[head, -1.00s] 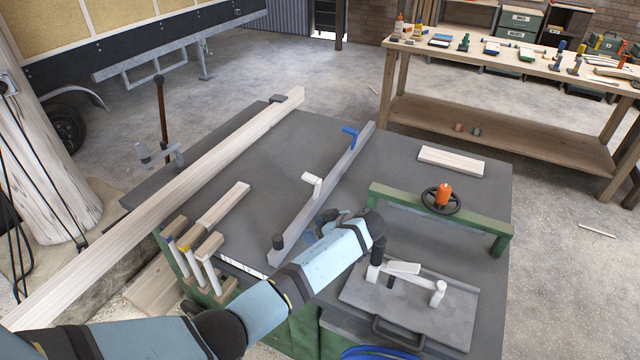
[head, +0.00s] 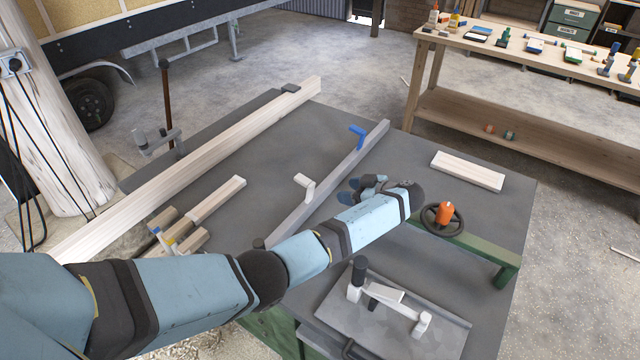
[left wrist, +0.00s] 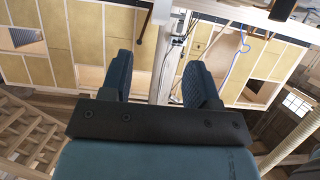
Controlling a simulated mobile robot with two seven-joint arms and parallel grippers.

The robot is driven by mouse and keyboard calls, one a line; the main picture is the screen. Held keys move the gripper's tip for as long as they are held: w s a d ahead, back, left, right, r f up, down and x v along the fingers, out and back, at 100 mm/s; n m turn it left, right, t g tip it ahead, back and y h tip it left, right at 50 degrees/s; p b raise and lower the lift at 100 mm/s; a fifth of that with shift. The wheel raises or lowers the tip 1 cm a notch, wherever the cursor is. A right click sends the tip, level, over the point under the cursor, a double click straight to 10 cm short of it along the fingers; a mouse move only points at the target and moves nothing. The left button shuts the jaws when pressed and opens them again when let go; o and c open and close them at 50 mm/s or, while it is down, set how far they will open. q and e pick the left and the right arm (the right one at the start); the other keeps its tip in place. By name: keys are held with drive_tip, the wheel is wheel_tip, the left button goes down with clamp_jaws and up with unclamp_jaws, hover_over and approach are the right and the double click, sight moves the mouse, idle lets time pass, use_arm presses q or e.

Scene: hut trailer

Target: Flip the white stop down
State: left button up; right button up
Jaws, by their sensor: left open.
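The white stop (head: 304,186) is on the grey fence rail (head: 340,170) that runs diagonally across the dark table. It sticks up above the rail. A blue stop (head: 357,135) is farther along the same rail. My left gripper (head: 350,191) is just right of the white stop, on the near side of the rail, apart from it as far as I can tell. In the left wrist view the two fingers (left wrist: 159,85) are spread with nothing between them; neither stop shows there. My right gripper is in neither view.
A long timber (head: 215,150) lies across the table's left side, with shorter pieces (head: 215,200) near it. An orange-knobbed handwheel (head: 442,215) on a green frame stands right of my arm. A grey plate with a white clamp (head: 400,294) lies in front.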

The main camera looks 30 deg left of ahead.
sight(313, 187)
use_arm(q)
drive_tip(key=b+x, duration=0.1)
drive_tip(key=x, duration=1.2)
drive_tip(key=shift+a, duration=0.2)
clamp_jaws()
